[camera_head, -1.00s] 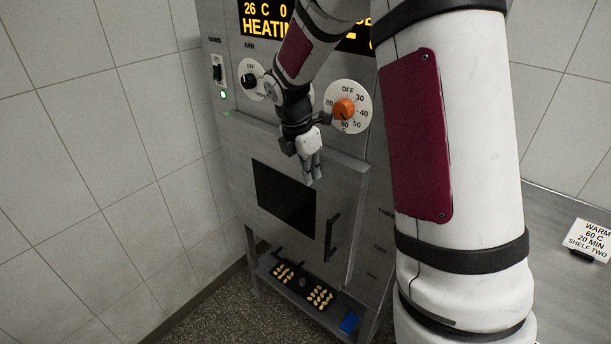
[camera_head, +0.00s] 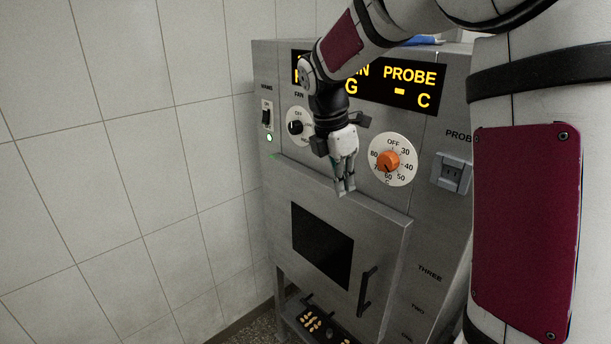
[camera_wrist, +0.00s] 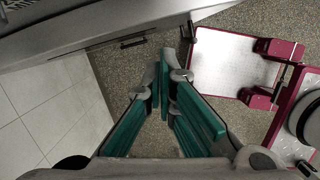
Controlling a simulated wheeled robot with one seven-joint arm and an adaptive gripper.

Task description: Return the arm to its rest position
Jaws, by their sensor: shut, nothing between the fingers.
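My gripper (camera_head: 344,190) is in front of the grey oven cabinet, pointing down near the top of its door (camera_head: 332,230). Its fingers are shut and empty; they also show shut in the wrist view (camera_wrist: 164,75), green padded, above the floor. My white arm comes in from the right of the head view and bends down to the gripper. The orange dial (camera_head: 388,161) is just right of the gripper, with its pointer near 60. The black fan knob (camera_head: 296,127) is to its left. My arm hides part of the lit display (camera_head: 410,90).
A tray of small pale pieces (camera_head: 322,322) sits below the cabinet. A probe socket (camera_head: 452,173) is at the right. A tiled wall (camera_head: 120,150) stands on the left.

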